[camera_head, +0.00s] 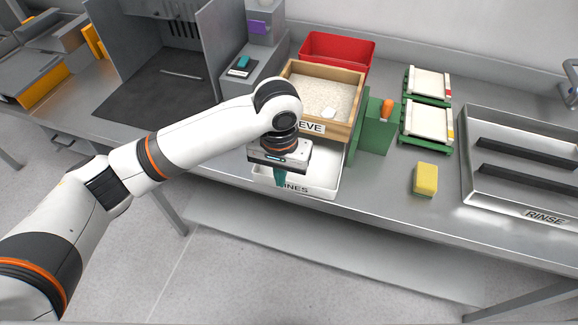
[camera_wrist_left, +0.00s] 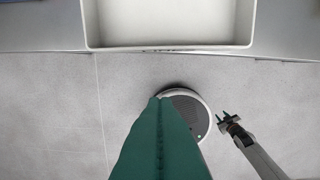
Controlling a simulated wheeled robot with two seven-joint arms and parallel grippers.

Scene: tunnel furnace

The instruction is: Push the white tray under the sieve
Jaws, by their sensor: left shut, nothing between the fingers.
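The white tray (camera_head: 325,187), its front lettering partly hidden so that "INES" reads, sits on the steel bench below the sieve (camera_head: 345,130), a wooden frame holding pale grains. The tray's front part sticks out from under the sieve. Its pale interior and front wall show at the top of the left wrist view (camera_wrist_left: 170,46). My left gripper (camera_head: 281,184) is shut and empty, its teal fingers pointing down at the tray's front; contact is unclear. The fingers (camera_wrist_left: 165,101) also show in the left wrist view. My right gripper (camera_wrist_left: 228,119) appears small there, its fingers apart, away from the tray.
A green stand (camera_head: 376,132) with an orange-handled item is right of the sieve. A red bin (camera_head: 338,48) stands behind it. A yellow sponge (camera_head: 426,177) and the RINSE basin (camera_head: 510,205) lie further right. The bench's front edge runs close before the tray.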

